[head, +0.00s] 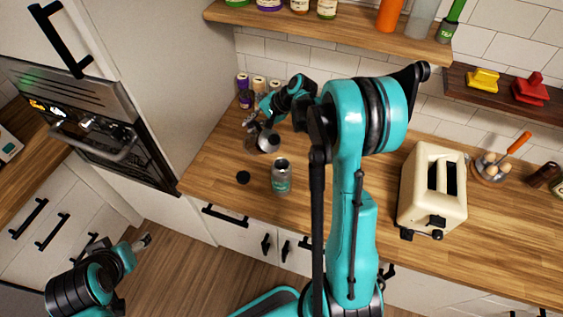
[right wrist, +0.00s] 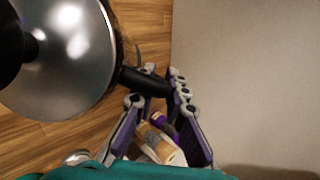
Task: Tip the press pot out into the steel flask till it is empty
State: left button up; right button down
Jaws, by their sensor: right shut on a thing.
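The press pot (head: 268,142) is at the back left of the wooden counter, with a round silver lid. In the right wrist view the pot's lid (right wrist: 70,55) and black knob fill the upper left. My right gripper (head: 256,122) is shut on the pot's black handle, which shows between its fingers (right wrist: 158,84). I cannot tell whether the pot touches the counter. The steel flask (head: 281,178) stands upright and open-topped in front of the pot, apart from it. My left gripper (head: 143,241) is low at the left, away from the counter; its jaw state is unclear.
A black round cap (head: 243,177) lies left of the flask. Several small jars (head: 259,84) stand behind the pot by the wall. A cream toaster (head: 433,188) stands to the right, beyond my right arm. A tall cabinet side (head: 184,70) bounds the counter's left.

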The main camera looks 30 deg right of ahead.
aim_at(256, 122)
jog(key=shift+s+d+r+t, duration=0.1)
jog(key=shift+s+r+t, duration=0.2)
jog(key=shift+r+t, duration=0.3)
jog(key=shift+s+r+t, duration=0.3)
jog(key=shift+r, duration=0.25)
jog(key=shift+r+n+y, duration=0.3)
jog(key=shift+y, duration=0.1)
jog(key=shift+s+r+t, duration=0.4)
jog(key=shift+r+t, duration=0.05)
jog(key=shift+t, duration=0.15)
jog(key=shift+d+r+t+y, duration=0.15)
jog(key=shift+r+t+y, duration=0.1)
jog(key=shift+t+y, duration=0.05)
jog(key=shift+s+r+t, duration=0.3)
jog(key=shift+s+r, duration=0.1)
jog(key=shift+d+r+n, duration=0.1)
jog(key=shift+r+n, duration=0.05)
jog(key=shift+n, duration=0.15)
jog(key=shift+s+r+t, duration=0.35)
jog(key=shift+s+t, duration=0.05)
jog(key=shift+w+y, duration=0.15)
jog(key=shift+y, duration=0.15)
jog(key=shift+r, duration=0.1)
